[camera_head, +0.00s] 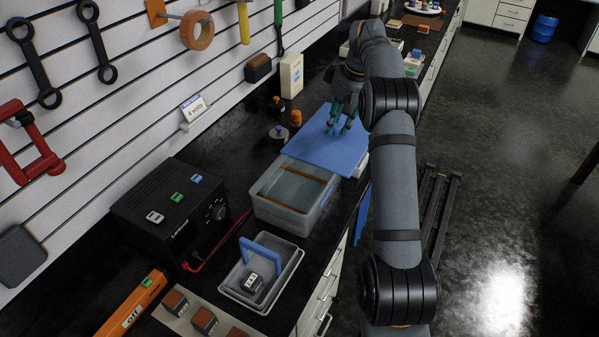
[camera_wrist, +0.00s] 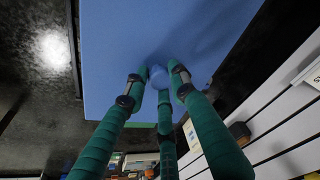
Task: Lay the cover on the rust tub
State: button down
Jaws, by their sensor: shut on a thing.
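The cover is a flat blue panel (camera_head: 318,148) above the counter, just behind a pale grey tub (camera_head: 262,205) with rust-brown strips inside its rim, which I take for the rust tub. The cover's near edge reaches the tub's far edge; I cannot tell whether they touch. Most of the tub's top is uncovered. My gripper (camera_head: 342,126) is over the far part of the cover. In the wrist view its green fingers (camera_wrist: 158,84) are shut around the cover's round blue knob (camera_wrist: 158,72), and the panel (camera_wrist: 125,35) fills much of the view. What lies under the cover is mostly hidden.
A small grey tray (camera_head: 285,283) with a blue handle stands in front of the tub. A black power unit (camera_head: 170,215) is to its left. Orange-capped jars (camera_head: 295,118) and a cream box (camera_head: 291,75) stand left of the cover. The floor lies to the right.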

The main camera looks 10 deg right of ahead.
aim_at(302, 146)
jog(key=shift+f, duration=0.2)
jog(key=a+f, duration=0.2)
jog(key=a, duration=0.1)
jog(key=s+a+f+b, duration=0.1)
jog(key=a+f, duration=0.1)
jog(key=a, duration=0.2)
jog(key=a+f, duration=0.2)
jog(key=a, duration=0.2)
jog(key=shift+s+f, duration=0.25)
jog(key=shift+s, duration=0.15)
jog(key=shift+a+f+p, duration=0.1)
jog(key=shift+f+p, duration=0.2)
jog(key=shift+f, duration=1.75)
jog(key=shift+f, duration=0.1)
jog(key=shift+f+b, duration=0.15)
jog(key=shift+b, duration=0.15)
jog(key=c, duration=1.4)
grip_release()
jog(key=shift+c, duration=0.2)
